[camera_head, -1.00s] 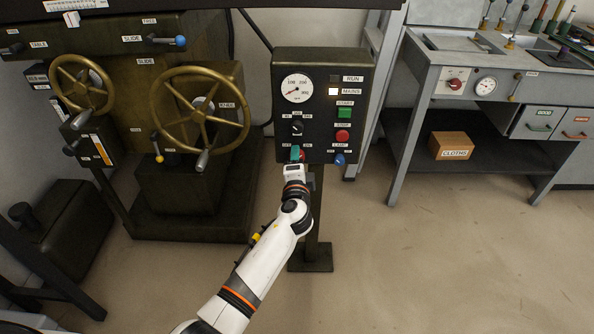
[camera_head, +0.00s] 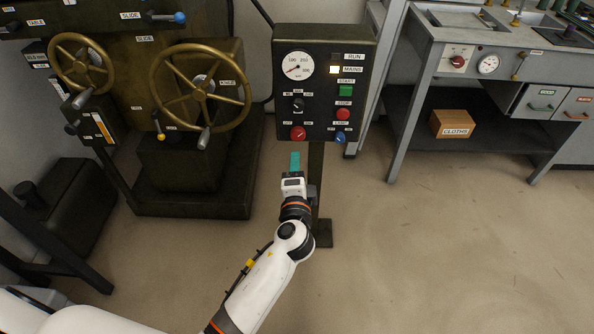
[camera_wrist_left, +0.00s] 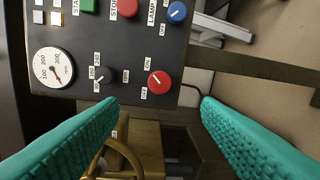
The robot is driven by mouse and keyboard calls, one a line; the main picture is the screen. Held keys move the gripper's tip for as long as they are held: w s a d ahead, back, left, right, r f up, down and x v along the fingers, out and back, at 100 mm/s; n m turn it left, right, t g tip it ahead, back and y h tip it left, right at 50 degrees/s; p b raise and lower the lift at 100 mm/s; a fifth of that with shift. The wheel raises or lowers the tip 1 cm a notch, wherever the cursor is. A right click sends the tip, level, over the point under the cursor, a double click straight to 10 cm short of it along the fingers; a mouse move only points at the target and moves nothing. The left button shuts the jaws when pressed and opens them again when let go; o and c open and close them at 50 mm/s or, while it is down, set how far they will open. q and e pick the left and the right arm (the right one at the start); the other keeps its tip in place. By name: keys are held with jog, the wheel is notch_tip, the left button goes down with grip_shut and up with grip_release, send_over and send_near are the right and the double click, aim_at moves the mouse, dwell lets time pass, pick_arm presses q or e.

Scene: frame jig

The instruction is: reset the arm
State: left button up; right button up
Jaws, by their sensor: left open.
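My left gripper (camera_head: 295,161) is in front of the post below the control panel (camera_head: 325,60) in the head view. Its teal fingers also show in the left wrist view (camera_wrist_left: 160,125), spread apart with nothing between them. A red knob (camera_head: 298,133) at the panel's lower left is just above the fingertips in the head view. The knob also shows in the left wrist view (camera_wrist_left: 159,83), apart from the fingers. My right gripper is in neither view.
The panel carries a dial (camera_head: 298,65), a green button (camera_head: 346,90), a red button (camera_head: 343,113) and a blue knob (camera_head: 340,138). A machine with brass handwheels (camera_head: 201,91) stands left. A grey bench (camera_head: 425,52) stands right, with a cloths box (camera_head: 453,124) on its shelf. Floor between is clear.

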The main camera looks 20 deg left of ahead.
pick_arm(q)
jog(key=s+a+f+n+g+h+p, duration=0.25)
jog(key=s+f+n+g+p, duration=0.4)
jog(key=s+f, duration=0.95)
jog(key=s+a+f+n+g+h+p, duration=0.25)
jog(key=s+f+n+g+p, duration=0.25)
jog(key=s+f+g, duration=0.95)
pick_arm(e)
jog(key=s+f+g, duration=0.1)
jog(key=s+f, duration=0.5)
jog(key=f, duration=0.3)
pick_arm(q)
jog(key=s+a+t+p, duration=0.2)
jog(key=s+t+p, duration=0.3)
jog(key=s, duration=1.3)
jog(key=p, duration=0.3)
jog(key=shift+f+m, duration=0.2)
jog(key=shift+m, duration=0.15)
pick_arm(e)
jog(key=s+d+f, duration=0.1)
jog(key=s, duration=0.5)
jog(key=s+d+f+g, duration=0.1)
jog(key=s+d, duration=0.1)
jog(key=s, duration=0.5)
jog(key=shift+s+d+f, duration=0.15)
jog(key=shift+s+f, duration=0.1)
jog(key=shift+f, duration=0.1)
pick_arm(q)
jog(key=shift+a, duration=0.1)
